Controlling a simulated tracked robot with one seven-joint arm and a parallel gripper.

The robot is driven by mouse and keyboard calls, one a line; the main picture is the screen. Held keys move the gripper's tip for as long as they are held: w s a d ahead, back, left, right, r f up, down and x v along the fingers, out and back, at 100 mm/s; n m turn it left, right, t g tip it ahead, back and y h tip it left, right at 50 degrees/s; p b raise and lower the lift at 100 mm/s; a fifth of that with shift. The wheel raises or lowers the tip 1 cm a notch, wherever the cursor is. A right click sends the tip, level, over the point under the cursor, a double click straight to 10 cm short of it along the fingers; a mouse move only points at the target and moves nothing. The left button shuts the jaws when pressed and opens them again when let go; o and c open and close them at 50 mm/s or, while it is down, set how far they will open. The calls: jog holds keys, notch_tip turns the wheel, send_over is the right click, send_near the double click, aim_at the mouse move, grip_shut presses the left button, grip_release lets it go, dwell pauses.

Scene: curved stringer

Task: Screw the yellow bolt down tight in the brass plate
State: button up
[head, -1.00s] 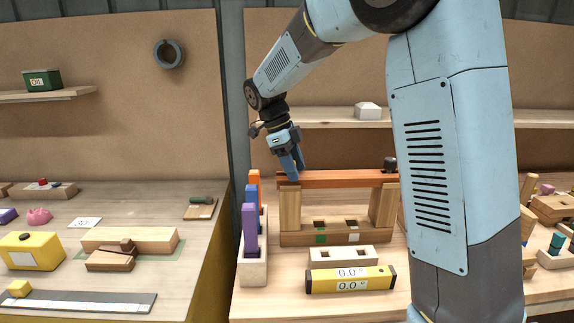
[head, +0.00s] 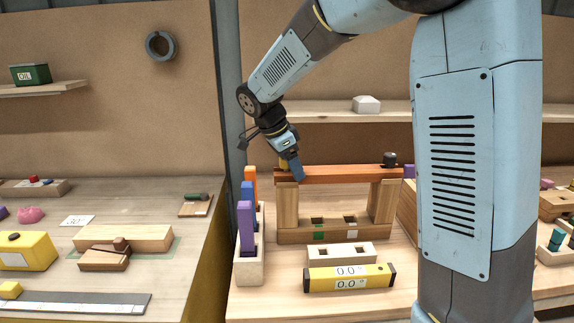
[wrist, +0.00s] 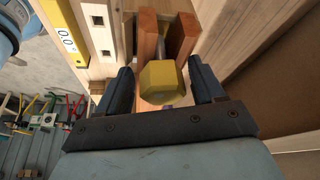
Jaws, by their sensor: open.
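The yellow bolt (wrist: 160,82) shows its large six-sided head in the wrist view. My gripper (wrist: 162,87) is open, with one blue finger on each side of the head and a visible gap on both sides. In the head view, my gripper (head: 292,172) points down at the left end of the orange-brown beam, and a bit of yellow shows beside its fingers. I cannot make out the brass plate.
The orange-brown beam (head: 340,175) rests on wooden posts, with a dark knob (head: 389,159) at its right end. A pale rack (head: 249,266) with orange, blue and purple blocks stands close on the left. A yellow level (head: 349,277) lies in front.

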jog(key=shift+f, duration=0.25)
jog(key=shift+w+r, duration=0.15)
jog(key=shift+r, duration=0.8)
jog(key=c, duration=0.9)
jog(key=o, duration=1.1)
jog(key=shift+c, duration=0.2)
